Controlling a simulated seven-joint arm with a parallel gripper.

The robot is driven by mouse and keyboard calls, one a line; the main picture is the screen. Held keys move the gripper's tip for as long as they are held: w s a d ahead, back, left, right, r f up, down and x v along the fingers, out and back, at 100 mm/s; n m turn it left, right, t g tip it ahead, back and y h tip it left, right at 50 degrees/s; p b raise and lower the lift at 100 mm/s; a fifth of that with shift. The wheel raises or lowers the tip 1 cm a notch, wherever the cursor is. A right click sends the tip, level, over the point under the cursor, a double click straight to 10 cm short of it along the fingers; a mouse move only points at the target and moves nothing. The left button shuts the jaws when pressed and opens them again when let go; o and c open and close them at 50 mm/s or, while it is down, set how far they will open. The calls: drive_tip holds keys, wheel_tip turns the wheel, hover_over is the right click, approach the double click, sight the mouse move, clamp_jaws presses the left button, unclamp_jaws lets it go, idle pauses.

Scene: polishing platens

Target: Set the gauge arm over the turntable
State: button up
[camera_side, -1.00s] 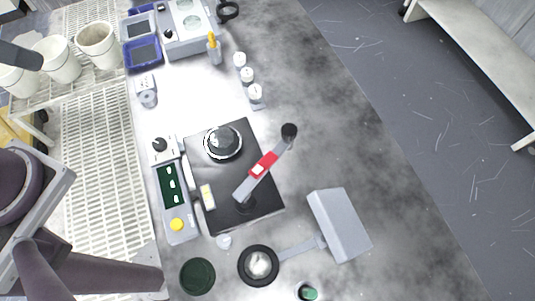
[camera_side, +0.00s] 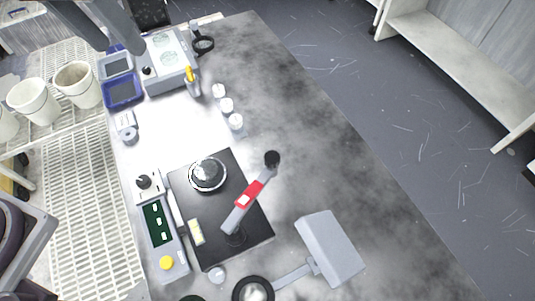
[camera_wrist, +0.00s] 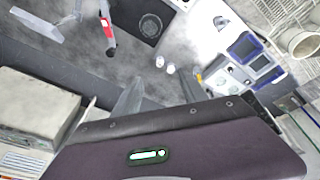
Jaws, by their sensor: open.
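The gauge arm (camera_side: 246,198) is a grey bar with a red band and a black knob at its far end. It pivots near the lower part of a black base plate (camera_side: 225,200) and slants up-right, its knob past the plate's right edge. The turntable (camera_side: 207,174), a dark disc with a bright rim, lies left of the bar, uncovered. In the wrist view the gauge arm (camera_wrist: 107,28) stands left of the turntable (camera_wrist: 150,25). My gripper (camera_side: 120,47) is at the top left, open and empty, away from the gauge arm; its fingers also show in the wrist view (camera_wrist: 158,85).
A control box with a yellow button (camera_side: 162,237) stands left of the plate. A grey box on an arm (camera_side: 330,248) stands lower right. Small white pots (camera_side: 227,105), a yellow-topped bottle (camera_side: 192,82) and blue trays (camera_side: 123,90) are farther up. The right tabletop is clear.

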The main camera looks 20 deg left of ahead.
drive_tip(key=w+d+f+g, duration=0.1)
drive_tip(key=w+d+f, duration=0.3)
drive_tip(key=d, duration=0.3)
drive_tip(key=g+y, duration=0.1)
drive_tip(key=g, duration=0.1)
hover_over(272, 157)
wheel_tip(272, 157, down, 14)
drive_tip(key=shift+a+r, duration=0.15)
wheel_tip(272, 157, down, 8)
drive_tip(key=shift+s+r, duration=0.1)
drive_tip(key=shift+r, duration=0.15)
drive_tip(key=shift+c, duration=0.2)
clamp_jaws()
